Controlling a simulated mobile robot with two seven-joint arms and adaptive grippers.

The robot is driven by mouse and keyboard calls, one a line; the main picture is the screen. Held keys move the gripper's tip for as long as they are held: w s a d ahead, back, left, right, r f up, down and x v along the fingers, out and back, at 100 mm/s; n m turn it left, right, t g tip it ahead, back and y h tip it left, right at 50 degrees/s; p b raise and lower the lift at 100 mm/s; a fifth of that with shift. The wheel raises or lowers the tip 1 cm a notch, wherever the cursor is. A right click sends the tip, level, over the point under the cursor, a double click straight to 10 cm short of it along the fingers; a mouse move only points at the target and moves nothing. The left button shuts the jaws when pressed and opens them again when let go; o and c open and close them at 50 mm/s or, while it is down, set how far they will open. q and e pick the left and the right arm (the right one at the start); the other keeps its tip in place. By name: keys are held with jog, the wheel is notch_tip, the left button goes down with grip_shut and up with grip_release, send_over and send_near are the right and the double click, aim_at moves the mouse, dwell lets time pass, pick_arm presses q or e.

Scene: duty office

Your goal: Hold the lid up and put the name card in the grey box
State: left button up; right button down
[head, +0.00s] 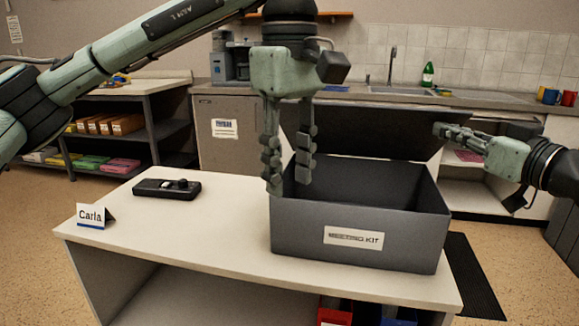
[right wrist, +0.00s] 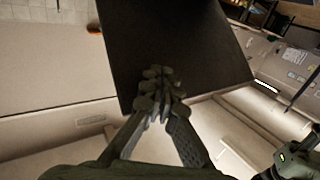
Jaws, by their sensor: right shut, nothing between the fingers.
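The white name card (head: 91,216), reading "Carla", stands like a small tent at the left end of the table. The grey box (head: 345,240) stands at the table's right end. Its dark lid (head: 365,130) is raised and leans back at the rear of the box; it also fills the upper middle of the right wrist view (right wrist: 175,45). My left gripper (head: 288,185) points down at the box's left side, fingers apart and empty. My right gripper (head: 437,128) is shut and empty at the lid's upper right edge; its fingertips (right wrist: 160,78) overlap the lid; contact is unclear.
A black device (head: 166,189) lies on the table (head: 190,233) between the name card and the box. The table front is clear. A counter (head: 400,97) with a sink runs behind. A shelf unit (head: 150,125) stands back left. Red and blue bins sit below the table.

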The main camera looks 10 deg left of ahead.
jog(key=shift+s+f, duration=0.45)
jog(key=shift+s, duration=0.1)
jog(key=shift+s+f, duration=0.45)
jog(key=shift+f, duration=0.35)
jog(key=shift+s+f, duration=0.45)
jog(key=shift+f, duration=0.3)
jog(key=shift+s+f, duration=0.4)
jog(key=shift+f, duration=0.45)
jog(key=shift+s+f, duration=0.35)
jog(key=shift+f, duration=0.5)
jog(key=f, duration=0.1)
jog(key=s+f, duration=0.1)
jog(key=f, duration=0.1)
jog(key=shift+f, duration=0.25)
